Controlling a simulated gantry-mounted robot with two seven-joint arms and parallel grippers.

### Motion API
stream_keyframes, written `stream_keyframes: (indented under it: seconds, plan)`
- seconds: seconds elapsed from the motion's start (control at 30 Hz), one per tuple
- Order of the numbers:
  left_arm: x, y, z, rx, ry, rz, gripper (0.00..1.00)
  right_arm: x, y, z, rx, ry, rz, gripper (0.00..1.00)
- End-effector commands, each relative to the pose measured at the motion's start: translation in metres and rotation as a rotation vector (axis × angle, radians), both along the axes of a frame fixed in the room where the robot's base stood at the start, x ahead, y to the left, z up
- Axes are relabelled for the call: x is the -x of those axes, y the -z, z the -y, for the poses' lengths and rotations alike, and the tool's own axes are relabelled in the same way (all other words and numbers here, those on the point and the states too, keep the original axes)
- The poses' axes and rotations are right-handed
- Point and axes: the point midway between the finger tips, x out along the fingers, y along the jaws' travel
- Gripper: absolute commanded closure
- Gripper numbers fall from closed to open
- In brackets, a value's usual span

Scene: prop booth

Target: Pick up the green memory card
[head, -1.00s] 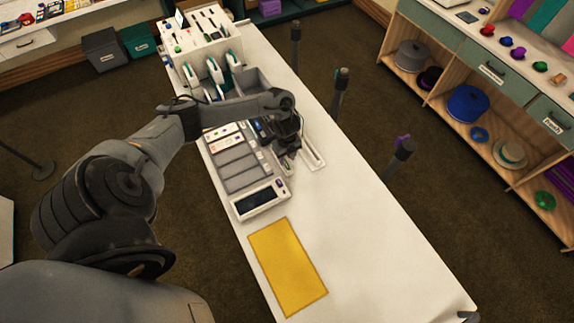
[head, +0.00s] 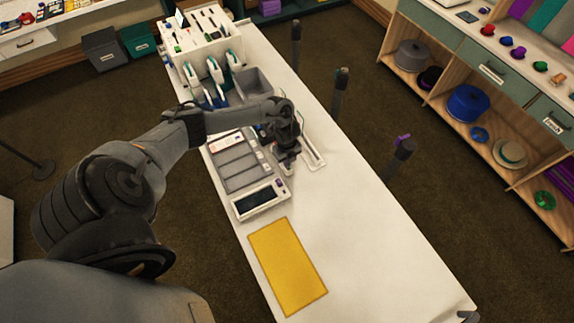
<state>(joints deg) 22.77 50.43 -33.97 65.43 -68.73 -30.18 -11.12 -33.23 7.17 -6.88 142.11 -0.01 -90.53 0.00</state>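My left gripper (head: 287,161) points down over the white table, beside the right edge of a grey slotted tray (head: 240,163). Its fingers are dark and small here, so I cannot tell whether they are open or shut or hold anything. I cannot make out a green memory card for certain. The arm and gripper hide part of the tray's far end and the table around it. My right gripper is not in view.
A narrow white slotted strip (head: 314,154) lies just right of the gripper. A device with a dark screen (head: 260,199) and a yellow mat (head: 288,267) lie nearer. A white rack (head: 207,32) and a grey bin (head: 254,84) stand farther back.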

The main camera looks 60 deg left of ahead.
Motion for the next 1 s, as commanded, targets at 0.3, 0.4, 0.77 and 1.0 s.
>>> stream_keyframes:
  seconds: [0.3,0.4,0.77,1.0]
  plan:
    - [0.0,-0.003,0.0,0.0,0.0,0.001,1.0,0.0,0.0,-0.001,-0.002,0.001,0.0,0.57]
    - [0.0,-0.009,0.0,0.0,0.001,0.001,1.0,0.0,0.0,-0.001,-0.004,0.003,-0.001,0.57]
    - [0.005,-0.051,0.016,0.001,0.005,0.001,1.0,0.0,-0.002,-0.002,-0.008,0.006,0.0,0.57]
    - [0.021,-0.08,0.061,0.001,0.007,0.002,1.0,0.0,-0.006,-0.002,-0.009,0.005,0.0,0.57]
